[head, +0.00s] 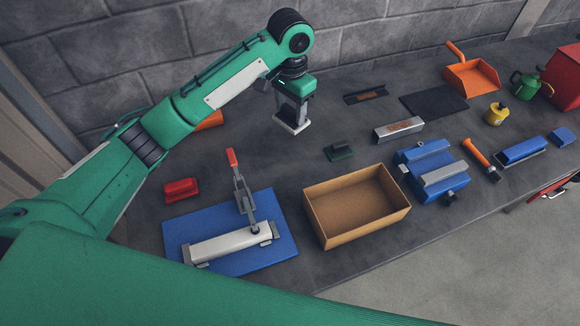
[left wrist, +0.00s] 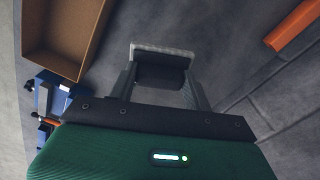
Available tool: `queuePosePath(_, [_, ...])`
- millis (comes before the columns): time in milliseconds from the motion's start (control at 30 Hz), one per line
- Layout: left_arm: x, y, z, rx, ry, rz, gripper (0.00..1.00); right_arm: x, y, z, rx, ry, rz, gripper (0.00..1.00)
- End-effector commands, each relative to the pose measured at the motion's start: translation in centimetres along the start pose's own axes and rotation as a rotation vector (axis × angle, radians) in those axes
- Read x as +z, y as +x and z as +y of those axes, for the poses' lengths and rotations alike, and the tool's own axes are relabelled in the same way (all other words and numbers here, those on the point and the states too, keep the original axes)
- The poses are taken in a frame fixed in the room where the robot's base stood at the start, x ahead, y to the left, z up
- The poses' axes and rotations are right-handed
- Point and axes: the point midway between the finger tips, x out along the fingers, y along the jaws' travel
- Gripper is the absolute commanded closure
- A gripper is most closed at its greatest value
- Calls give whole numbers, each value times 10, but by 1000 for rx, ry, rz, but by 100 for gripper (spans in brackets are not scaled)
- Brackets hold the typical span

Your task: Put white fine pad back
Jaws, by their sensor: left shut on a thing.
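My left gripper (head: 293,112) points down above the back of the bench. It is shut on the white pad (head: 291,127), gripping its dark handle, with the pale pad face underneath. In the left wrist view the pad's pale edge (left wrist: 163,48) and dark handle (left wrist: 160,77) show between the two fingers. The pad seems to be held clear of the bench. A red pad (head: 181,190) lies at the left, and a dark green pad (head: 338,151) lies behind the cardboard box. My right gripper is not in view.
A blue board (head: 275,205) carries a pale bar and a red-handled clamp. The open cardboard box (head: 320,228) looks empty. A blue vise (head: 431,172), a metal block (head: 398,129), a black tray (head: 365,94) and a black mat (head: 434,101) are to the right. An orange object (head: 209,121) lies behind my arm.

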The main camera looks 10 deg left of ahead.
Motion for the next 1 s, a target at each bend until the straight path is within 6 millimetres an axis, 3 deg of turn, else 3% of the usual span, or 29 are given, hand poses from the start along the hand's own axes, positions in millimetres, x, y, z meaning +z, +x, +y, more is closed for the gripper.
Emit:
queuePosePath(233, [-3, 39, 0, 1, 18, -8, 71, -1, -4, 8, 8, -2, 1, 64])
queuePosePath(600, [-2, 133, 0, 0, 16, -6, 71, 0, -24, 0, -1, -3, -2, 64])
queuePosePath(1000, [-2, 181, 1, 0, 17, -5, 71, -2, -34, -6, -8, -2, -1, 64])
